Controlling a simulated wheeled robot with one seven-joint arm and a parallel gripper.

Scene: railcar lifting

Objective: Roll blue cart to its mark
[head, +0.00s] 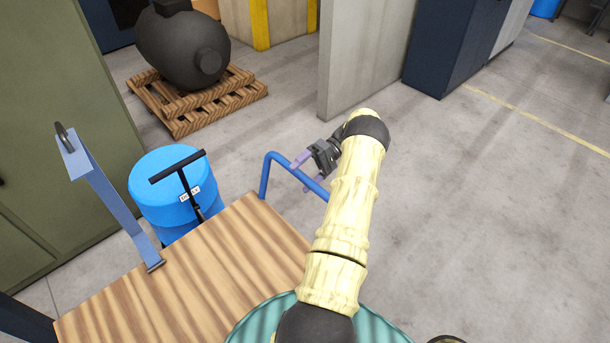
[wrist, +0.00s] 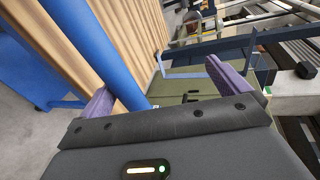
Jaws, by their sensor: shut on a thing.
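The blue cart shows as a wooden deck (head: 190,280) with a blue tubular handle (head: 264,178) rising at its right side. My gripper (head: 299,176) reaches the handle from above right, with its purple fingers at the sloping bar. It is shut on the handle. In the wrist view the blue bar (wrist: 100,45) passes between the fingers of my gripper (wrist: 165,82), close to the left finger. The deck boards (wrist: 125,30) show behind it. My arm hides part of the handle and deck. I cannot make out a floor mark.
A blue drum (head: 150,183) and a black T-handle (head: 186,182) stand beyond the deck. A blue-grey bent bracket (head: 105,195) rises at its left edge. A dark tank (head: 180,50) sits on a pallet (head: 190,108). A green cabinet (head: 60,110) borders the left. Floor at right is open.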

